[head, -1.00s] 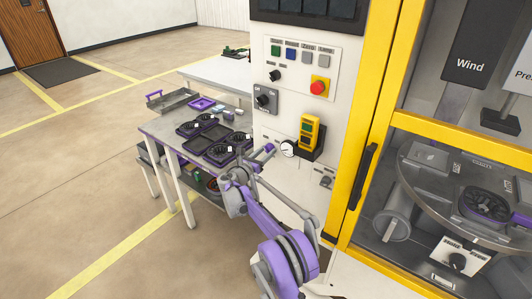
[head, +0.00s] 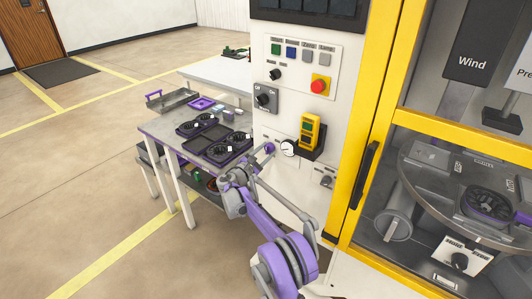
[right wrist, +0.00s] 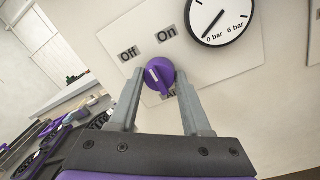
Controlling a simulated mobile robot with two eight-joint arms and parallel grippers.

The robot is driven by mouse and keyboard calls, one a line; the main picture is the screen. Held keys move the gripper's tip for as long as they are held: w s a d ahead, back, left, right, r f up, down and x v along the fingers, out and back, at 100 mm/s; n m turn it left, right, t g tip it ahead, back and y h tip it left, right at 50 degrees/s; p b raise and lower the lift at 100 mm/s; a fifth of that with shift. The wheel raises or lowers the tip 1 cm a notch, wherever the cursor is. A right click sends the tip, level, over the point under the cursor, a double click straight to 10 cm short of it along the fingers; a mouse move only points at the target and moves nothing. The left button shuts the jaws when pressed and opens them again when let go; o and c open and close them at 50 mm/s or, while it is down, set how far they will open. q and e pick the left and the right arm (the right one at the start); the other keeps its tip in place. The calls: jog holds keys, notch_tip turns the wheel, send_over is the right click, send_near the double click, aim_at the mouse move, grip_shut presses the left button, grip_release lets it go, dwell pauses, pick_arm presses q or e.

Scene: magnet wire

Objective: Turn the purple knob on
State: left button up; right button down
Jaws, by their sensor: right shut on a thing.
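The purple knob (right wrist: 161,76) sits on a white plate on the machine panel, below the "Off" and "On" labels. A white mark on it is at its upper left, on the side of "Off". My right gripper (right wrist: 158,84) is shut on the knob, one finger on each side. In the head view, the knob (head: 270,147) shows at the tip of my right gripper (head: 266,149), just left of a round gauge (head: 288,148). My left gripper is not in view.
The gauge (right wrist: 221,20) is close beside the knob. A yellow handheld device (head: 309,131) hangs to the right, with buttons and a red stop button (head: 319,87) above. A table (head: 161,131) with purple trays stands left. A yellow-framed enclosure (head: 363,125) is at right.

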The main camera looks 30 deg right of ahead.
jog(key=m, duration=0.4)
jog(key=shift+m, duration=0.3)
jog(key=shift+m+g+h, duration=0.3)
jog(key=shift+m, duration=1.8)
jog(key=shift+c, duration=1.8)
grip_release()
jog(key=shift+a, duration=0.1)
jog(key=v, duration=1)
jog(key=shift+s+a+p, duration=0.15)
jog(key=shift+a+p, duration=0.15)
jog(key=shift+a, duration=0.05)
